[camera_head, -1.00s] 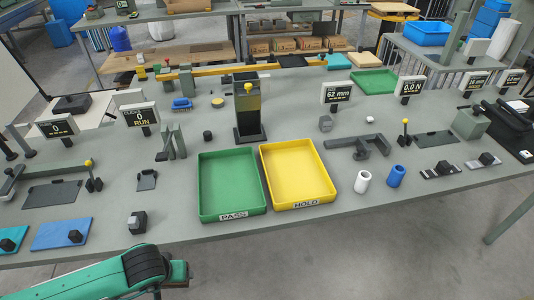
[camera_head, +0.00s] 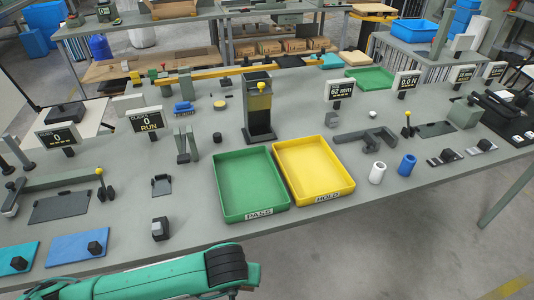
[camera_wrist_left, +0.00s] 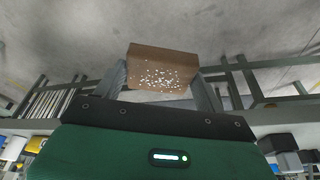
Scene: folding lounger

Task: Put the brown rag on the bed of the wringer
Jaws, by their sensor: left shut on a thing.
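In the left wrist view a brown rag (camera_wrist_left: 162,68) with white specks sits between the fingertips of my left gripper (camera_wrist_left: 160,84), which is shut on it. It looks like a flat, box-shaped piece above the grey floor. In the head view my left arm comes in at the bottom, in front of the bench's near edge; its fingers and the rag are not clearly seen there. I cannot tell for certain which bench device is the wringer. One candidate is a dark flat plate (camera_head: 60,207) beside a yellow-knobbed lever (camera_head: 103,185) at left. My right gripper is not in view.
A green PASS tray (camera_head: 284,206) and yellow HOLD tray (camera_head: 349,187) stand mid-bench. A dark upright column (camera_head: 259,117) stands behind them. A blue mat (camera_head: 65,250), a small dark block (camera_head: 160,229) and white and blue cylinders (camera_head: 377,173) lie near the front edge.

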